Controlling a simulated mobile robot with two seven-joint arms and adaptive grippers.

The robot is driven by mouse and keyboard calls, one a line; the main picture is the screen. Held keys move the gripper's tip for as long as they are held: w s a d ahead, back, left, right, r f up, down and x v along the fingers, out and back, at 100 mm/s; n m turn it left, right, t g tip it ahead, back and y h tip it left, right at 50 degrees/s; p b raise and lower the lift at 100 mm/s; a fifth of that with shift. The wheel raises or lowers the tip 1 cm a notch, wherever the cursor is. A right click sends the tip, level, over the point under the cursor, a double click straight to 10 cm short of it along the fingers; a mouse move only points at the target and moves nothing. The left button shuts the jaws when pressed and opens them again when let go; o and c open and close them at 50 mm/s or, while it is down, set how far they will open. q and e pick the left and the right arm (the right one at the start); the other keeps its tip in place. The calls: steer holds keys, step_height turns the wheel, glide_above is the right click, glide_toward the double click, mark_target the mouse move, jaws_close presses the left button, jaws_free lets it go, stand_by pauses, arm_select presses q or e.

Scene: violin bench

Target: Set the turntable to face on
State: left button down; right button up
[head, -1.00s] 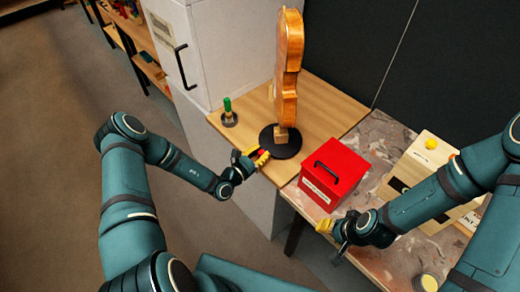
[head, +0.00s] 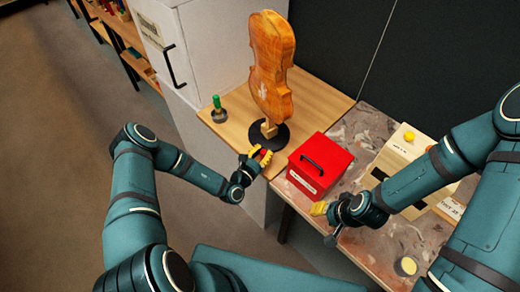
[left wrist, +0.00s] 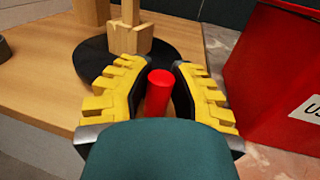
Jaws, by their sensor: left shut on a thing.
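The turntable (head: 279,142) is a black disc on the wooden bench top. An unvarnished-looking orange violin body (head: 271,62) stands upright on its wooden block, its broad face turned partly towards me. The disc also shows in the left wrist view (left wrist: 92,66). My left gripper (head: 260,155) is at the disc's near edge. In the left wrist view its yellow fingers (left wrist: 155,66) are shut around a red peg (left wrist: 158,92) at the disc's rim. My right gripper (head: 320,209) is by the red box, over the marbled bench's near edge; its jaw state is unclear.
A red box (head: 321,163) with a black handle stands right of the turntable. A white cabinet (head: 215,50) is behind. A pale panel with a yellow knob (head: 409,136) lies at right.

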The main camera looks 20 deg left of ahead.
arm_select(q)
steer(key=shift+s+d+f, duration=0.2)
steer(key=shift+d+f, duration=0.05)
steer(key=shift+d, duration=0.35)
steer(key=c, duration=0.8)
jaws_free()
steer(key=shift+w+r, duration=0.1)
steer(key=shift+s+a, duration=0.2)
steer(key=shift+s, duration=0.1)
steer(key=v, duration=1.1)
steer(key=shift+s, duration=0.2)
